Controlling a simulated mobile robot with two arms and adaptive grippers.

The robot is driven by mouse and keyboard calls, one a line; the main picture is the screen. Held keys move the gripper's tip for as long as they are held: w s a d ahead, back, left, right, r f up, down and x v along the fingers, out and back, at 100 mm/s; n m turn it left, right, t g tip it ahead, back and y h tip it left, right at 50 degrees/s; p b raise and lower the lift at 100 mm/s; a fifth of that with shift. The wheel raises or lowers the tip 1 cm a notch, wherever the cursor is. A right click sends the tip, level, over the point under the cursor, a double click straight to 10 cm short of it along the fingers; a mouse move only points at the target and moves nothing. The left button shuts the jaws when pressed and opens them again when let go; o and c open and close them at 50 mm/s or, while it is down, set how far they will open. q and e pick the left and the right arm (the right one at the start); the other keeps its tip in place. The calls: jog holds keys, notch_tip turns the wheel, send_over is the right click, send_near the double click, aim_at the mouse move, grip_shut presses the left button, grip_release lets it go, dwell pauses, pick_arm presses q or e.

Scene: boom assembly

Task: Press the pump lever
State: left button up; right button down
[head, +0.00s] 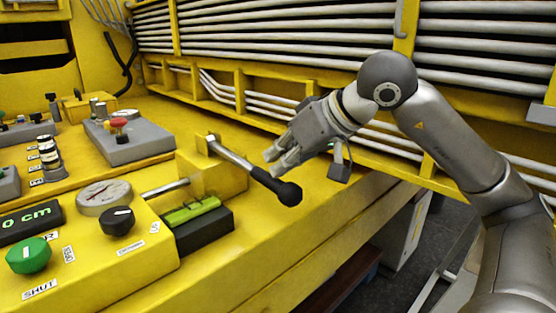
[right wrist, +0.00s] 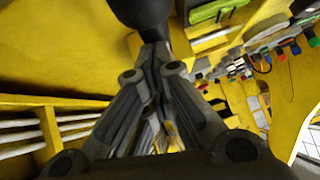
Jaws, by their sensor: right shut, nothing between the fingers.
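The pump lever (head: 245,165) is a metal rod with a black knob (head: 289,193). It comes out of a yellow block (head: 215,172) on the yellow console and slants down to the right. My right gripper (head: 276,162) is shut and empty, just behind the lever rod near its knob. In the right wrist view, the closed fingertips (right wrist: 158,48) show just below a dark rounded shape that looks like the knob (right wrist: 140,10). I cannot tell if they touch it. My left gripper is not in view.
A pressure gauge (head: 104,197), a black knob switch (head: 117,220) and a green SHUT knob (head: 28,255) are on the console at left. A black box with a green vial (head: 192,210) sits beside the lever block. White pipes (head: 290,52) line the back wall.

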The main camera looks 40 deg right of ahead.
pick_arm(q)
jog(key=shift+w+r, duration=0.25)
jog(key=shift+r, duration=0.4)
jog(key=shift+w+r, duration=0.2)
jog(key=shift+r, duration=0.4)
pick_arm(e)
jog(key=shift+s+a+f, duration=0.2)
jog(key=shift+f, duration=0.5)
jog(key=v, duration=0.4)
jog(key=w+r+v, duration=0.1)
jog(key=v, duration=0.2)
jog(key=shift+d, duration=0.1)
jog(key=v, duration=0.5)
jog(key=shift+s+d, duration=0.15)
jog(key=shift+s, duration=0.4)
jog(key=shift+w, duration=0.1)
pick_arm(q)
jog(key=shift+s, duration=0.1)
